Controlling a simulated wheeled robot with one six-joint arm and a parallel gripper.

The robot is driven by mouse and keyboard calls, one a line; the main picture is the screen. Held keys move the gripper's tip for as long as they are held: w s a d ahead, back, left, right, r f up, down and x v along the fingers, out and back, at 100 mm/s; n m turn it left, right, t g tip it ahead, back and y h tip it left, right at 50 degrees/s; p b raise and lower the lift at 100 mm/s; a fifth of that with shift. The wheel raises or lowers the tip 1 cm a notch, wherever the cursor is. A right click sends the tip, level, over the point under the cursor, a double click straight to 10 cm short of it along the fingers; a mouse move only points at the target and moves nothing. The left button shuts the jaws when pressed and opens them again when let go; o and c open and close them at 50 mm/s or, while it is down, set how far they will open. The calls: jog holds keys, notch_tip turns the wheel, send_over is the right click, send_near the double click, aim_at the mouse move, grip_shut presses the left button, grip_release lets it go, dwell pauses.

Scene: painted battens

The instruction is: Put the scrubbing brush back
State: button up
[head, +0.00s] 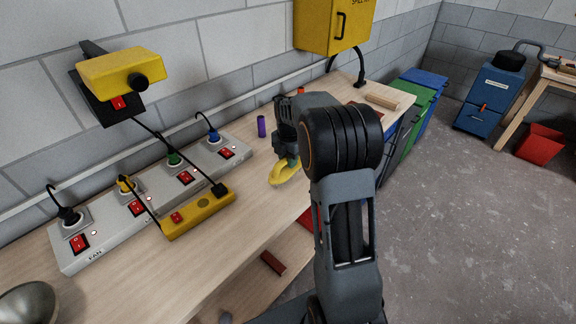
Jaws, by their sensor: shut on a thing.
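My gripper (287,157) is over the workbench, at the middle of the head view, pointing down. It is shut on a yellow thing (284,174) with a rounded, curved outline, which shows just below the fingers. A small green part shows beside the fingers. The view is too small to tell for sure whether this is the scrubbing brush, or whether it touches the bench top. My own arm hides part of the bench to the right.
The workbench (215,262) runs along a grey block wall. A white power strip (105,240) and a yellow box (205,214) lie on it. A purple cylinder (261,127) stands behind my gripper. A wooden block (382,101) lies at the far end. A metal bowl (28,305) is front left.

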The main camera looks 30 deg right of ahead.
jog(key=shift+w+d+f, duration=0.15)
jog(key=shift+f, duration=1.65)
jog(key=shift+f, duration=0.1)
jog(key=o, duration=0.9)
